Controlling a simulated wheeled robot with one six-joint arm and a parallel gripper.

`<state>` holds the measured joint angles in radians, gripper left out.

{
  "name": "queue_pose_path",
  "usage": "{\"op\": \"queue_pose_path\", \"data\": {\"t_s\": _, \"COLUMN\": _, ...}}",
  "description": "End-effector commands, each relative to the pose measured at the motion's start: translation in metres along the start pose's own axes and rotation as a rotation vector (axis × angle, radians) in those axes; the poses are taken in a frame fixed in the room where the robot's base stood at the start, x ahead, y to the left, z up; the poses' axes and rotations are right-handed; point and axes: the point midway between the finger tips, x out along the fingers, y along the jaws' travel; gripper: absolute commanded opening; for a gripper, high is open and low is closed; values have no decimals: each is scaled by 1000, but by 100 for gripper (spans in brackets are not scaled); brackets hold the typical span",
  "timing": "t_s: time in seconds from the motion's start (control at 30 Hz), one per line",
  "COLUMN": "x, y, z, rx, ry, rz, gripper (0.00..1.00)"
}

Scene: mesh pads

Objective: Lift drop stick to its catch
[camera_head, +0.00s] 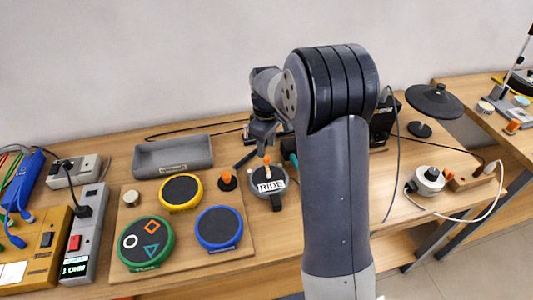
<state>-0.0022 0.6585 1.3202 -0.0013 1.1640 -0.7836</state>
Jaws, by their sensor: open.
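An orange-tipped pale stick (267,164) stands over the round grey pad labelled RIDE (278,185); it may be the drop stick, but I cannot be sure. My gripper (261,147) is open, just above and behind the stick's tip in the picture. Its fingers are small and dark here, and I cannot tell whether they touch the stick. No catch can be made out clearly. Another thin upright stick (524,45) stands on the right-hand table, partly cut off by the frame edge.
Yellow (181,191), blue (219,227) and green (146,243) pads sit on a wooden board, with an orange knob (227,179) nearby. A grey tray (173,156) lies behind. My arm hides the table's middle. A black cymbal (434,100) and white cable (495,200) are at right.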

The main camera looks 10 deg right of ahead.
Motion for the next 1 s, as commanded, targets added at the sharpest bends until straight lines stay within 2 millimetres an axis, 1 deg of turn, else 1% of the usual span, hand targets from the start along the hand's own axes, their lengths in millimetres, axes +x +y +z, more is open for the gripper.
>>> {"op": "queue_pose_path", "data": {"t_s": 0.03, "x": 10, "y": 0, "z": 0, "rx": 0, "ry": -2, "rz": -3, "gripper": 43}}
{"op": "queue_pose_path", "data": {"t_s": 0.1, "x": 21, "y": -1, "z": 1, "rx": 1, "ry": -2, "rz": -3, "gripper": 43}}
{"op": "queue_pose_path", "data": {"t_s": 0.3, "x": 41, "y": 0, "z": 0, "rx": 1, "ry": 0, "rz": -1, "gripper": 43}}
{"op": "queue_pose_path", "data": {"t_s": 0.43, "x": 44, "y": 0, "z": 0, "rx": 1, "ry": 1, "rz": -1, "gripper": 43}}
{"op": "queue_pose_path", "data": {"t_s": 0.63, "x": 44, "y": 0, "z": 0, "rx": 1, "ry": 1, "rz": 0, "gripper": 43}}
{"op": "queue_pose_path", "data": {"t_s": 0.67, "x": 44, "y": 0, "z": 0, "rx": 1, "ry": 1, "rz": 0, "gripper": 42}}
{"op": "queue_pose_path", "data": {"t_s": 1.0, "x": 44, "y": 0, "z": 0, "rx": 1, "ry": 2, "rz": 0, "gripper": 14}}
